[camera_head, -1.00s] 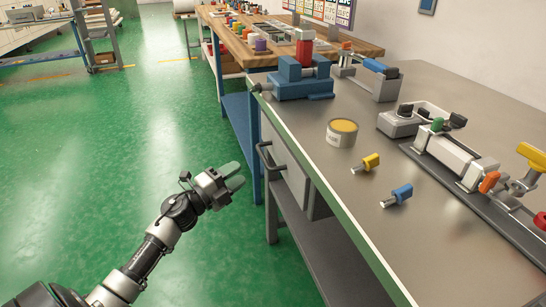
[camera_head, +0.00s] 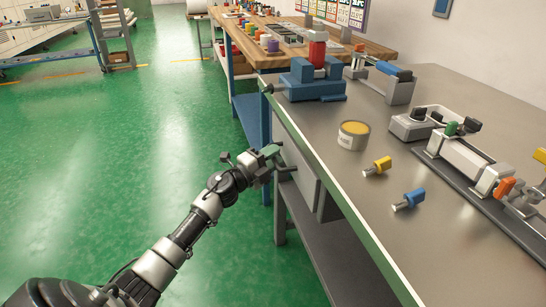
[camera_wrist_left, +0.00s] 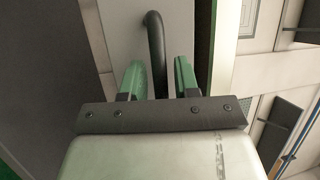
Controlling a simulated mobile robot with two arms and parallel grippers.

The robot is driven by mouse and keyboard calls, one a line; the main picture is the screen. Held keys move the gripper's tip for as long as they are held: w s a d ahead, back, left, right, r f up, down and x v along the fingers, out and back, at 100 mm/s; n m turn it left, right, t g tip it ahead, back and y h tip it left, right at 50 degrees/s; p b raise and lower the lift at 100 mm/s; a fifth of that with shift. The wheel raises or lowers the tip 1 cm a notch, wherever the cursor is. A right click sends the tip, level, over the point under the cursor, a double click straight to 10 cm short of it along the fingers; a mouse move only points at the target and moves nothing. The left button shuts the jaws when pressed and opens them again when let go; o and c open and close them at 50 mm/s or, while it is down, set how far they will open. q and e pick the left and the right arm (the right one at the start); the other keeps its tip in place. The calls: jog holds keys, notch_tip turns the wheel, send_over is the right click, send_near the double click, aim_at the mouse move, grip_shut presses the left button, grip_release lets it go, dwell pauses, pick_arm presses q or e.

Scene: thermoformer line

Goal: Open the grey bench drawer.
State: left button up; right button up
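The grey bench drawer (camera_head: 300,176) hangs under the steel bench top and looks closed. Its dark bar handle (camera_wrist_left: 155,45) shows in the left wrist view, running between the two green fingers of my left gripper (camera_wrist_left: 159,78). The fingers are apart, one on each side of the handle, with gaps visible. In the head view my left gripper (camera_head: 272,158) is at the drawer front and hides most of the handle. My right gripper is in neither view.
The bench top (camera_head: 335,180) carries a blue vise (camera_head: 315,88), a tin (camera_head: 353,135), and yellow (camera_head: 378,166) and blue (camera_head: 410,199) handled parts. A wooden-topped bench (camera_head: 262,50) stands behind. The green floor left of the drawer is clear.

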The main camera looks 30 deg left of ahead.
pick_arm(q)
grip_shut()
jog(key=s+a+p, duration=0.1)
jog(key=s+a, duration=1.4)
jog(key=s, duration=0.2)
jog(key=shift+s+p, duration=0.3)
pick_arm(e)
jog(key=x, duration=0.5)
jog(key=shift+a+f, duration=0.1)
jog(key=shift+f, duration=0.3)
pick_arm(q)
jog(key=shift+o, duration=1.3)
grip_release()
